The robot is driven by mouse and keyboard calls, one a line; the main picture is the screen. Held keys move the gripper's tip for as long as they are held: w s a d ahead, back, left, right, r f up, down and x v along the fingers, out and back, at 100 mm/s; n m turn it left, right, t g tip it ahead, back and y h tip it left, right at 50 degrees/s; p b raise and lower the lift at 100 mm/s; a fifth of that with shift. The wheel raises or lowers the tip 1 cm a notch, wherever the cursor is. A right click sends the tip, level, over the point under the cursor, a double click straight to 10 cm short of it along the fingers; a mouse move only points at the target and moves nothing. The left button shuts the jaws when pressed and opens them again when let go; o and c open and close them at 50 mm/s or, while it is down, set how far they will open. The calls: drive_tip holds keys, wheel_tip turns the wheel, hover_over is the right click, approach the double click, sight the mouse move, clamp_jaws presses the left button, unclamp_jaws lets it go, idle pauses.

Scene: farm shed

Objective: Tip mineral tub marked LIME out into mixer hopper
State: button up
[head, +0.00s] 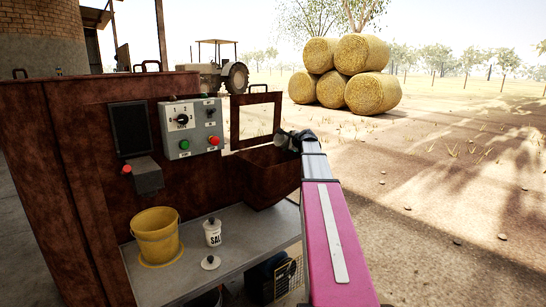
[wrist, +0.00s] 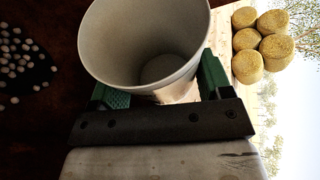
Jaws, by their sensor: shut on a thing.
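My gripper (head: 290,140) is at the mixer hopper (head: 268,185), over its right rim in the head view. In the wrist view, the green fingers of my gripper (wrist: 163,92) are shut on a pale grey-white tub (wrist: 150,45). The bales and sky lie sideways there, so the tub is tipped over. Its mouth is open, and the inside that shows looks empty. White pellets (wrist: 22,62) lie on a dark surface at the left of the wrist view. No label shows on the held tub. In the head view it is hard to make out.
A tub marked "SAL" (head: 212,232), a loose lid (head: 210,262) and a yellow bucket (head: 157,236) are on the grey shelf (head: 232,258). A control box (head: 190,127) is on the rusty panel. Hay bales (head: 345,72) and a tractor (head: 222,68) stand far off.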

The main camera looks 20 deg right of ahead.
drive_tip(key=shift+f+m+g+y, duration=0.3)
drive_tip(key=shift+f+m+y, duration=0.2)
drive_tip(key=shift+m, duration=0.2)
drive_tip(key=shift+w+d+r+m+g+y, duration=0.15)
drive_tip(key=shift+r+m+g+y, duration=0.35)
drive_tip(key=shift+m, duration=0.4)
drive_tip(key=d+m+y, duration=0.1)
drive_tip(key=w+d+r+m+g+y, duration=0.1)
drive_tip(key=shift+d+r+m, duration=0.1)
drive_tip(key=shift+r+m, duration=0.1)
drive_tip(key=shift+m, duration=0.1)
drive_tip(key=shift+w+d+r+m+g+y+b, duration=0.15)
drive_tip(key=shift+d+r+m+y, duration=0.2)
drive_tip(key=shift+m, duration=0.2)
drive_tip(key=shift+w+d+r+m+g+y+b, duration=0.1)
drive_tip(key=shift+d+m+g+y+b, duration=0.1)
drive_tip(key=shift+m+y, duration=0.3)
